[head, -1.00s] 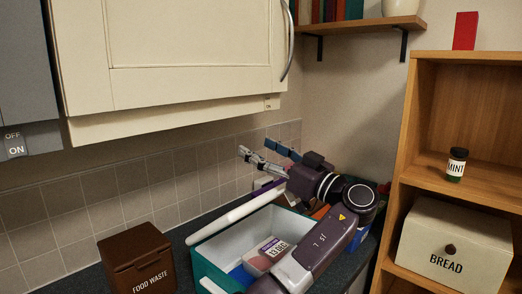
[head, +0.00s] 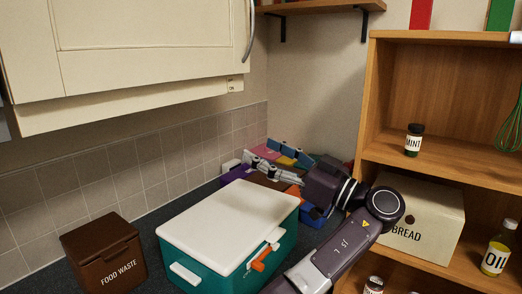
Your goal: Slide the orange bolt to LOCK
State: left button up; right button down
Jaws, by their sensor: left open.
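A teal box (head: 217,270) with a white lid (head: 228,221) stands on the counter, and the lid is down. The orange bolt (head: 262,259) is on a white fitting on the box's right-hand side, below the lid edge. It sits at a slant; no LOCK marking is readable. My left gripper (head: 258,152) is open and empty, beyond the far edge of the box and away from the bolt. My left forearm crosses the picture right of the box. My right gripper is not in view.
A brown food waste bin (head: 104,259) stands left of the box. Coloured containers (head: 235,174) crowd the corner around my gripper. A wooden shelf unit (head: 378,104) with a bread bin (head: 428,219) is at the right. A cream cupboard (head: 130,62) hangs above the counter.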

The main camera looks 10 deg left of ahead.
aim_at(257, 264)
jog(key=k+l, duration=0.1)
jog(key=l, duration=0.35)
jog(key=k+l, duration=0.15)
jog(key=l, duration=0.35)
jog(key=k+l, duration=0.1)
jog(key=l, duration=0.35)
